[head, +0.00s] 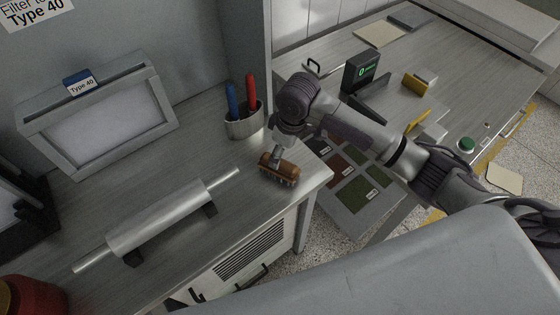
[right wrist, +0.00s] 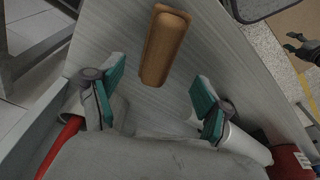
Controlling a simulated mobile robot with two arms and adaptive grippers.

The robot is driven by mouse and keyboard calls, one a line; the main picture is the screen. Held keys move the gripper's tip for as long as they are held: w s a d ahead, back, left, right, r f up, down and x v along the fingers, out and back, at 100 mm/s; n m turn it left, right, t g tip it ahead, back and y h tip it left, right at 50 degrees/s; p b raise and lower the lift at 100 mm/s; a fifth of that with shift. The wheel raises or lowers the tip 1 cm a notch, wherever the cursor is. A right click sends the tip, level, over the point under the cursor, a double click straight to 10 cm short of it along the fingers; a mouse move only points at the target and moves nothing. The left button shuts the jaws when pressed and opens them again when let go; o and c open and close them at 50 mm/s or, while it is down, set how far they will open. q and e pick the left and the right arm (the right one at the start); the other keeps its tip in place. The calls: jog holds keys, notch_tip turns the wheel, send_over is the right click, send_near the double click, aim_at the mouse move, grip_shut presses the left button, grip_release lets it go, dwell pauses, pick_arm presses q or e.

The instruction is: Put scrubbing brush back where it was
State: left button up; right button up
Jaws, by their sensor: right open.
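The scrubbing brush (head: 279,166) has a brown wooden back and dark bristles. It lies bristles down near the right front corner of the grey bench (head: 185,165). My right gripper (head: 276,158) is right over it, pointing down. In the right wrist view the fingers of my right gripper (right wrist: 160,85) are wide apart with nothing between their tips. The brush's wooden back (right wrist: 165,46) shows just beyond the tips, apart from both fingers. What looks like my left gripper (right wrist: 303,46) is small and cut off at the right edge; its opening is unclear.
A metal cup (head: 245,124) with a blue and a red handle stands behind the brush. A metal roller (head: 160,218) lies to the left, and a framed filter box (head: 105,118) stands at the back. A second table (head: 455,50) with sample tiles is to the right, past a gap.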

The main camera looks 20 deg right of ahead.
aim_at(284, 165)
jog(key=shift+s+d+r, duration=0.1)
jog(key=shift+s+r, duration=0.05)
jog(key=shift+r, duration=0.7)
jog(key=shift+s+d+r, duration=0.1)
jog(key=shift+r, duration=0.75)
